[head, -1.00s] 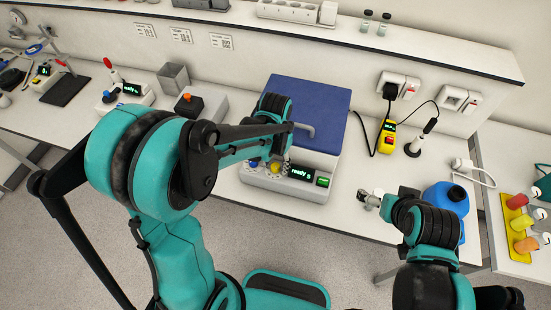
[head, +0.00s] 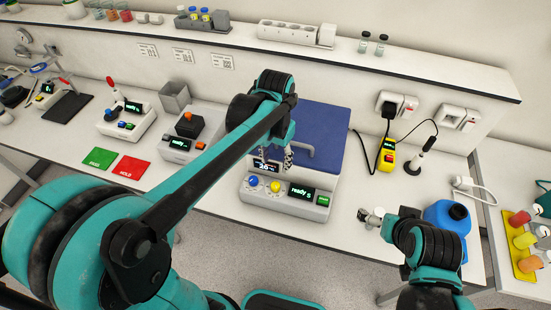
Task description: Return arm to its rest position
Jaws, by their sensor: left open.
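My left arm crosses the view from the lower left. My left gripper (head: 276,160) is open and empty, with its fingers pointing down. It appears just in front of the blue-lidded device (head: 322,130), above its grey front panel (head: 285,200) with a blue knob, a yellow knob and a display reading "ready". I cannot tell its exact height above the panel. My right gripper (head: 371,217) is low at the right, over the bench front, beside the blue jug (head: 447,222). Its fingers are too small to judge.
A green mat (head: 100,159) and a red mat (head: 129,169) lie on the left bench. A yellow meter (head: 387,154) is at the right. A yellow rack (head: 520,250) with juice samples stands far right.

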